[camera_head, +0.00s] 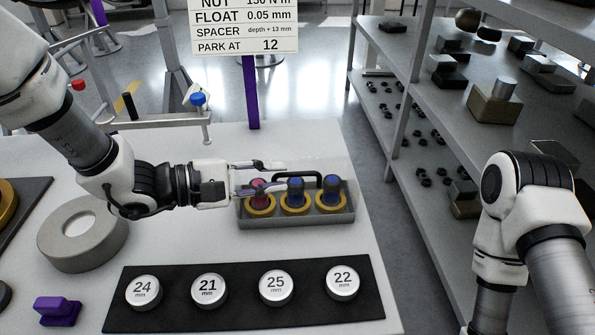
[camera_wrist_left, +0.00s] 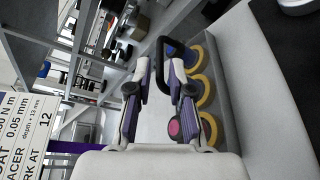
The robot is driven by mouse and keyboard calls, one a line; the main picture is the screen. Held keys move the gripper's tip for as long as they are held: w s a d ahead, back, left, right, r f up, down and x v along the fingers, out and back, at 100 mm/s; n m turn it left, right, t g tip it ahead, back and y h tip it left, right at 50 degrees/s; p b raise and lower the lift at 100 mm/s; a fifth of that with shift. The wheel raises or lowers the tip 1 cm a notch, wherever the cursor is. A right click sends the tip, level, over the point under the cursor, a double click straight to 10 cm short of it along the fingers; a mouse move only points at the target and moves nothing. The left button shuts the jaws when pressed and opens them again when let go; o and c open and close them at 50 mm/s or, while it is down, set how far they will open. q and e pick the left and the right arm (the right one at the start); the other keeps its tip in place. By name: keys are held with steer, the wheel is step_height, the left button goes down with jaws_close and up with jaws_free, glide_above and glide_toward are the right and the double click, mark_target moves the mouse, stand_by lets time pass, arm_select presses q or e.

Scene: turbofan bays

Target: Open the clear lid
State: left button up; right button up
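The clear lid (camera_head: 335,169) is hard to make out; it appears as a faint pane over the grey box (camera_head: 297,222). Its black bar handle (camera_head: 298,174) shows above the box and also in the left wrist view (camera_wrist_left: 163,60). In the box stand one red-topped and two blue-topped pieces, each in a yellow ring. My left gripper (camera_head: 270,174) is at the handle's left end. In the left wrist view its fingers (camera_wrist_left: 165,75) are apart, with the handle between and just ahead of them. Contact cannot be told. My right gripper is out of view.
A black mat (camera_head: 245,317) with several numbered silver discs lies in front of the box. A round grey piece (camera_head: 80,238) and a purple block (camera_head: 57,310) are at the left. Grey shelves (camera_head: 440,92) with parts stand at the right, beyond the table edge.

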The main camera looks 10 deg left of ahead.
mark_target(291, 174)
arm_select(q)
steer(key=x, duration=0.4)
steer(key=shift+w+d+f+p, duration=0.2)
steer(key=shift+w+p, duration=0.1)
steer(key=shift+w, duration=0.05)
steer(key=shift+d, duration=0.25)
jaws_close()
steer(key=shift+w, duration=0.1)
